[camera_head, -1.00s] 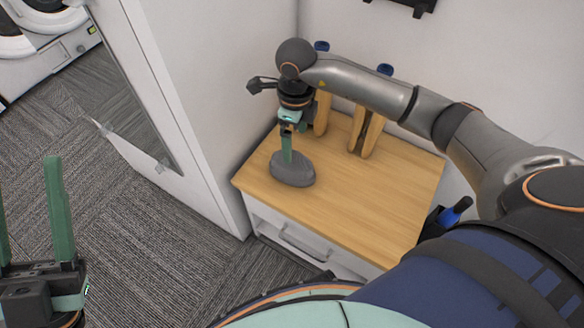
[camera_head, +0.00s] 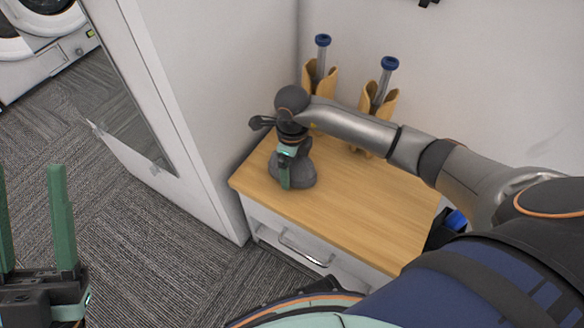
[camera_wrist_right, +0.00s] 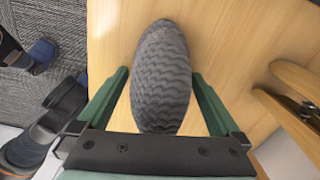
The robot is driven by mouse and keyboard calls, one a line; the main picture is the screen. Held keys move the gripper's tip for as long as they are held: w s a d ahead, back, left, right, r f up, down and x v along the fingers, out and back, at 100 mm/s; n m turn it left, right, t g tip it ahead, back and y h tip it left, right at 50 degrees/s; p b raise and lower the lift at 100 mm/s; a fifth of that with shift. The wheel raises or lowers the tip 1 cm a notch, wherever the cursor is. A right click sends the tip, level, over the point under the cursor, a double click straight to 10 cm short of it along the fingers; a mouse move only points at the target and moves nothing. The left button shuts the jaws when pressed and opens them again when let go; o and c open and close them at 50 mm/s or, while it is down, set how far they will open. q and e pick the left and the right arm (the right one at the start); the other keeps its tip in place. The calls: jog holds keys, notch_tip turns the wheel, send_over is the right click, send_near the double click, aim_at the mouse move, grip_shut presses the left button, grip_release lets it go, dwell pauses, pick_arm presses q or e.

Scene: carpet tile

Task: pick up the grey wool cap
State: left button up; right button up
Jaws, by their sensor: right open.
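The grey wool cap (camera_head: 306,172) sits on the wooden top of a small cabinet, near its left end. In the right wrist view the ribbed cap (camera_wrist_right: 161,80) lies between the two green fingers. My right gripper (camera_head: 286,178) is lowered over the cap with its fingers pointing down.
The wooden cabinet top (camera_head: 375,205) is clear in front and to the right. Two tan holders with blue-capped tools (camera_head: 321,72) (camera_head: 382,85) stand at the back by the wall. A white wardrobe with a mirror (camera_head: 135,110) stands close on the left. A drawer handle (camera_head: 305,250) faces front.

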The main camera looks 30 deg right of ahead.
jog(key=shift+r, duration=0.1)
jog(key=shift+c, duration=0.4)
jog(key=c, duration=1.2)
jog(key=shift+o, duration=0.2)
jog(key=shift+r, duration=0.1)
